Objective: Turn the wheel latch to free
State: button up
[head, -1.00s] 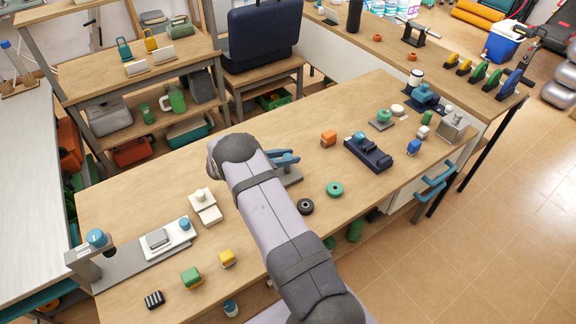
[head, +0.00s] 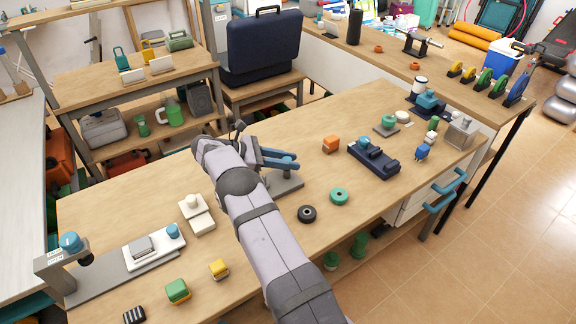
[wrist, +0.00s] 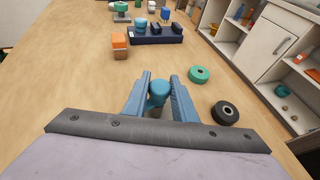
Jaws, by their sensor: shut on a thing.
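A teal knob (wrist: 158,90) sits between the two blue fingers of my gripper (wrist: 160,76) in the wrist view, and the fingers are shut on it. In the head view my gripper (head: 286,160) is over a flat grey base plate (head: 287,184) on the workbench. The knob appears to belong to the wheel latch on that plate. My fingers and wrist hide most of the latch, so its turned position cannot be told.
On the workbench (head: 330,235), a black ring (head: 307,214) and a green ring (head: 339,196) lie close by. An orange block (head: 331,144) and a navy fixture (head: 374,159) stand beyond. A white block (head: 197,222) is to the left.

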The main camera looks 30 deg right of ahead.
aim_at(288, 159)
jog(key=shift+r+m+g+b, duration=0.1)
jog(key=shift+m+g+b, duration=0.5)
jog(key=shift+b, duration=0.7)
jog(key=o, duration=1)
jog(key=shift+o, duration=0.2)
jog(key=shift+y, duration=0.3)
notch_tip(288, 159, up, 8)
jog(key=shift+r+p, duration=0.2)
jog(key=shift+p, duration=0.8)
jog(key=shift+r+p, duration=0.75)
jog(key=shift+r, duration=0.05)
